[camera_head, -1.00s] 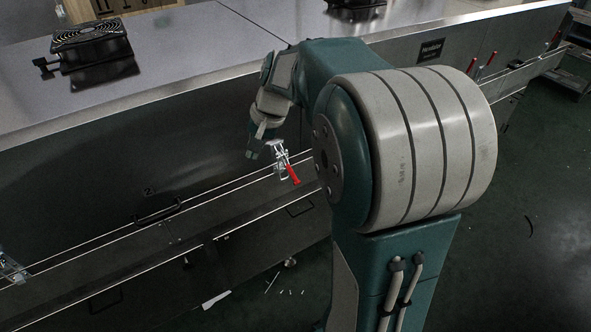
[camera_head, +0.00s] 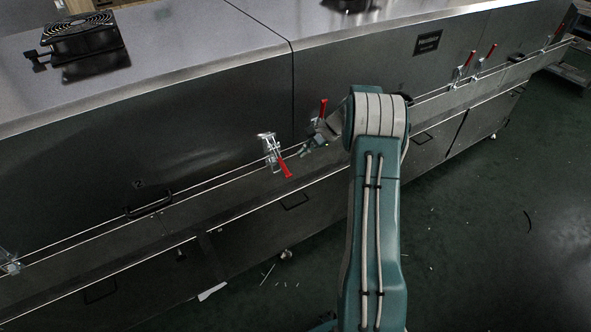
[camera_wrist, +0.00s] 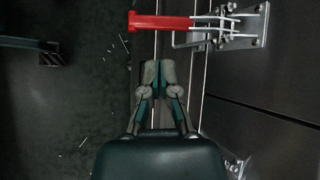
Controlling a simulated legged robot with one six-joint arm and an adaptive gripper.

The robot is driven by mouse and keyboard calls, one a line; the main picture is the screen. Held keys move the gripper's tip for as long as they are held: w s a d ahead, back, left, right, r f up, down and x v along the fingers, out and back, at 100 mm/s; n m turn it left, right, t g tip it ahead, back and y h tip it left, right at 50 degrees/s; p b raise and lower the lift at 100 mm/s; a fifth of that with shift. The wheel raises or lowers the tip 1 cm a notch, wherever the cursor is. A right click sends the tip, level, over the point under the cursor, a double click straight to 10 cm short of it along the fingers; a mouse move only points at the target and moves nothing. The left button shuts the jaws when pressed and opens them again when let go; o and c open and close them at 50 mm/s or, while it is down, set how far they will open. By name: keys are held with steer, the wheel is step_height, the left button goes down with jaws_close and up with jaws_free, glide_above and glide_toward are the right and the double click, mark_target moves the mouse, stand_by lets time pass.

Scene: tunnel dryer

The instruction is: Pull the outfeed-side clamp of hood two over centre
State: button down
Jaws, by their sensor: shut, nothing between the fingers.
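The clamp (camera_head: 271,150) near the right end of hood two (camera_head: 170,140) has bright metal parts and a red handle that slants outward and down. In the wrist view the clamp's red handle (camera_wrist: 160,23) and metal bracket (camera_wrist: 240,25) lie across the top, ahead of my fingers. My gripper (camera_head: 305,152) is just right of this clamp in the head view. In the wrist view my gripper (camera_wrist: 157,72) has its fingertips together and empty, with a gap to the handle. Whether the clamp's hook is engaged is too small to tell.
Another clamp (camera_head: 322,110) with its red handle up stands just right of the hood seam, close to my gripper. More red-handled clamps (camera_head: 462,66) line the ledge further right. A black handle (camera_head: 149,205) is on hood two. The floor (camera_head: 480,220) in front is clear except small debris.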

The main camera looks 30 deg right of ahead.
mark_target(289, 174)
steer(key=d+f, duration=0.1)
steer(key=d+f+m, duration=0.1)
steer(key=f, duration=0.1)
steer(key=shift+s+d, duration=0.1)
steer(key=shift+d, duration=0.15)
steer(key=shift+a, duration=0.1)
steer(key=x, duration=1)
steer(key=r, duration=0.1)
steer(key=s+r, duration=0.1)
steer(key=r, duration=0.2)
steer(key=shift+s+a, duration=0.15)
steer(key=shift+a, duration=0.25)
steer(key=shift+s+r, duration=0.1)
steer(key=shift+r, duration=0.1)
